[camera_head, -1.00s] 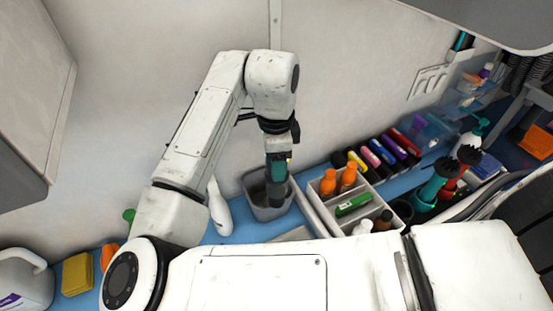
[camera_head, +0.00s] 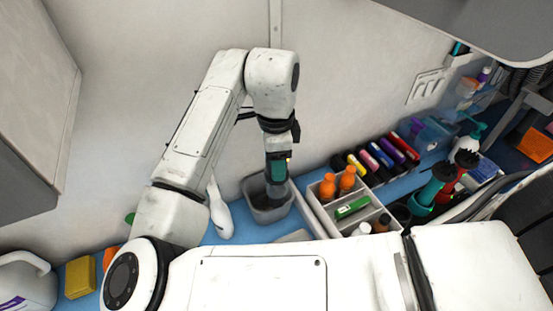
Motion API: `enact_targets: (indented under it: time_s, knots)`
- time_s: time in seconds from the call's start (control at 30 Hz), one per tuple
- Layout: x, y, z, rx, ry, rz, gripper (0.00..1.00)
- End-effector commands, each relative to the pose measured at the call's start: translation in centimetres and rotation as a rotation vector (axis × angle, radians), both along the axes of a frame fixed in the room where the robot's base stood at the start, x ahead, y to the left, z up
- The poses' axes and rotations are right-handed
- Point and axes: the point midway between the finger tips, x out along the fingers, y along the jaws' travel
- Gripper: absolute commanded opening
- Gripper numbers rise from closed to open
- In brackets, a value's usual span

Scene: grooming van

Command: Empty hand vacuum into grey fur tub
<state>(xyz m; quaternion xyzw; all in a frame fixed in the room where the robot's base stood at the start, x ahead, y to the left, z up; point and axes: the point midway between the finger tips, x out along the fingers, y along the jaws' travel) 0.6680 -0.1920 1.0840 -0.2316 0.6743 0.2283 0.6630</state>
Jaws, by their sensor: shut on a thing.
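The grey fur tub (camera_head: 281,213) stands on the blue counter near the back wall. My gripper (camera_head: 278,158) points down over the tub. It is shut on a dark teal and grey object, seemingly the hand vacuum (camera_head: 277,178), whose lower end reaches down into the tub's opening. The fingers and the tub's floor are mostly hidden, so I cannot tell whether any fur lies inside or whether the vacuum is open.
A compartment tray (camera_head: 358,228) with orange bottles stands just right of the tub. Several coloured items (camera_head: 382,155) line the wall. A yellow sponge (camera_head: 80,277) and white jug (camera_head: 25,284) stand at left.

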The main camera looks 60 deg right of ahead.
Motion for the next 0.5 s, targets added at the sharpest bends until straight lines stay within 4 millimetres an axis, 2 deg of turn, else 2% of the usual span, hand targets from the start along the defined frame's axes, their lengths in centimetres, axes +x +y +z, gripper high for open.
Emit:
enact_targets:
  time_s: [0.5]
  knots:
    - [0.0, 0.0, -0.92, -0.001, -0.001, 0.001, 0.15]
